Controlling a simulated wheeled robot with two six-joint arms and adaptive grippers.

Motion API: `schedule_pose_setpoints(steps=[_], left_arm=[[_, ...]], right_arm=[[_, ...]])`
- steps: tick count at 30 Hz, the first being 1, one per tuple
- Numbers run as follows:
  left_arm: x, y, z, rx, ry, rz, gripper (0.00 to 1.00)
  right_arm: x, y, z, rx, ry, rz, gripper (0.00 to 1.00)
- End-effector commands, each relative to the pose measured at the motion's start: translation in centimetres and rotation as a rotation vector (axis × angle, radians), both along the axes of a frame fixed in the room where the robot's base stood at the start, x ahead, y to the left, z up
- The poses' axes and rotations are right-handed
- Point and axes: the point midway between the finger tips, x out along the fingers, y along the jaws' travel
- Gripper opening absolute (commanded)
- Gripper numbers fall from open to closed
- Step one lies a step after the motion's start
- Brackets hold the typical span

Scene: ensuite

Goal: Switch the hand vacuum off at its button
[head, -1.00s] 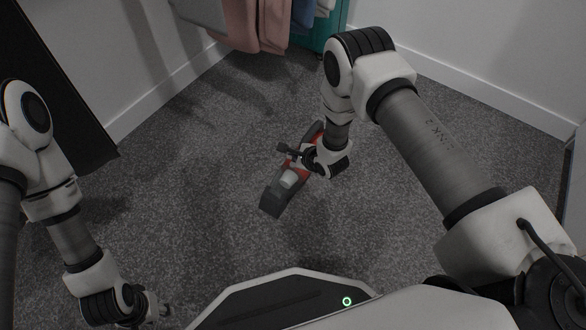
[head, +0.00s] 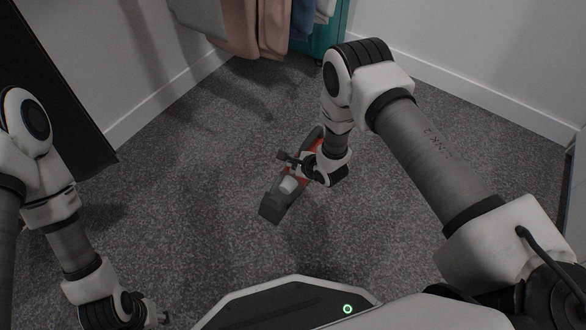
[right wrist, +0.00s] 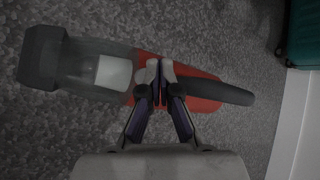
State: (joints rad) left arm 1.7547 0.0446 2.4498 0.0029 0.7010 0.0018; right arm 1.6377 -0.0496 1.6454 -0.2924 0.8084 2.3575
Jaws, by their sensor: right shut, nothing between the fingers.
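The hand vacuum (head: 289,187) lies on the grey carpet in the middle of the head view. It has a red body, a dark handle and a dark grey nozzle end with a pale part inside. It also shows in the right wrist view (right wrist: 92,73), nozzle to the left and handle to the right. My right gripper (head: 285,156) is over the red body, and its closed fingertips (right wrist: 160,66) lie across it in the wrist view. I cannot tell whether they touch it. The button is not visible, perhaps behind the fingers. My left gripper (head: 165,318) is low at the left, partly cut off.
Hanging clothes (head: 250,22) and a teal cabinet (head: 325,38) are at the back. White walls with skirting stand left and right. A dark panel (head: 65,90) is at the left. The carpet around the vacuum is clear.

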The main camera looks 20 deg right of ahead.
Motion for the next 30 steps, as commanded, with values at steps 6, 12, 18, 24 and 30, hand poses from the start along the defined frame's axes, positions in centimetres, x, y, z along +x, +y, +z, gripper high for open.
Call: schedule_pose_setpoints(steps=[6,12,18,24,30], left_arm=[[-0.01,0.0,-0.01,0.0,0.0,0.0,0.4],[-0.01,0.0,-0.01,0.0,0.0,0.0,0.4],[-0.01,0.0,-0.33,0.0,0.0,0.0,0.4],[-0.01,0.0,-0.32,0.0,0.0,0.0,0.4],[-0.01,0.0,-0.36,0.0,0.0,0.0,0.4]], right_arm=[[0.0,0.0,0.0,0.0,0.0,0.0,0.0],[0.01,0.0,-0.01,0.0,0.0,0.0,0.0],[-0.02,0.0,-0.74,0.0,0.0,0.0,0.0],[-0.01,-0.01,-0.89,0.0,0.0,0.0,0.0],[-0.01,0.0,-0.93,0.0,0.0,0.0,0.0]])
